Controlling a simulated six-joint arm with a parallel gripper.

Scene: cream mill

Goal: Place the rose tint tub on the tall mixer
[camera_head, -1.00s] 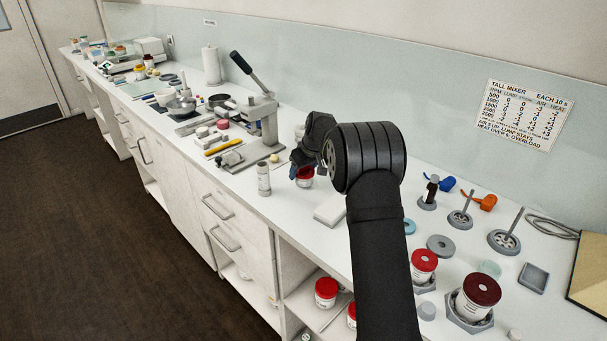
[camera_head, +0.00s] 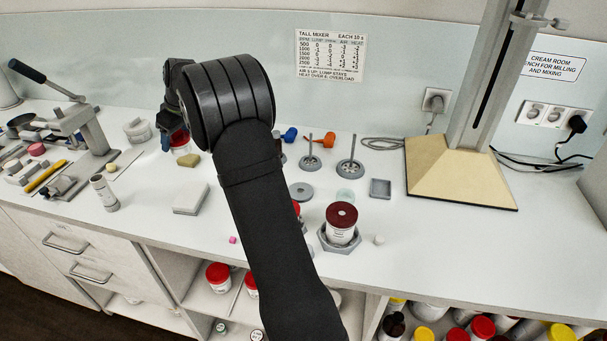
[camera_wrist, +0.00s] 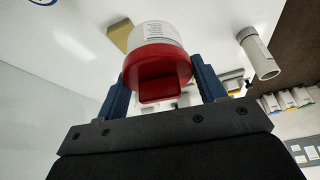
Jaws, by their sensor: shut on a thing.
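My gripper (camera_head: 172,128) is shut on a white tub with a red lid (camera_wrist: 158,62). In the wrist view the blue fingers grip it at the lid's sides. Its label is too small to read, so I cannot tell its tint. In the head view my wrist hides most of this tub (camera_head: 181,141), at the back of the bench left of centre. A tall grey column on a beige base (camera_head: 461,172), apparently the tall mixer, stands at the right, far from my gripper; its top is out of view.
A dark-red-lidded tub (camera_head: 342,224) sits in a grey hexagonal holder. Stirrers (camera_head: 350,168), a grey tray (camera_head: 380,188) and a cable (camera_head: 384,143) lie between my gripper and the column. A lever press (camera_head: 92,130) stands left. Bench in front of the column is clear.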

